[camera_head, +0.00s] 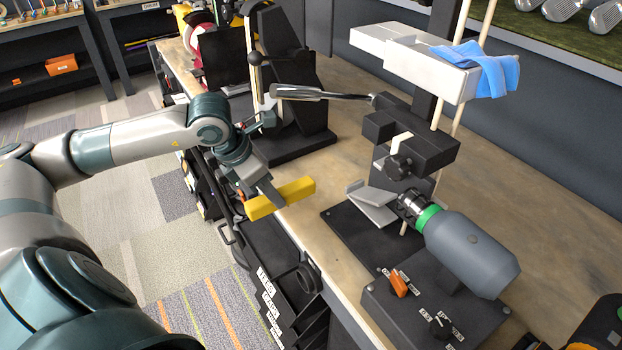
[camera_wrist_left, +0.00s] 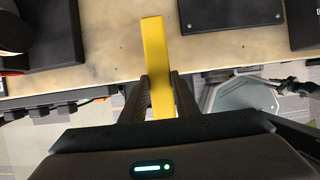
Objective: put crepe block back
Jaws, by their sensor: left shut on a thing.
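The yellow crepe block (camera_head: 281,198) is held in my left gripper (camera_head: 270,191), near the front edge of the workbench in the head view. In the left wrist view the block (camera_wrist_left: 155,55) stands out between the two fingers of my left gripper (camera_wrist_left: 160,95), which are shut on it. Its far end overlaps the bench top in that picture. I cannot tell its height above the bench. My right gripper does not show clearly in either view.
The wooden workbench (camera_head: 335,190) carries a black clamp stand (camera_head: 412,140) and a grey motor with a green ring (camera_head: 470,250). A white tray with a blue cloth (camera_head: 485,66) is above. Labelled black holders (camera_head: 278,290) hang along the front edge.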

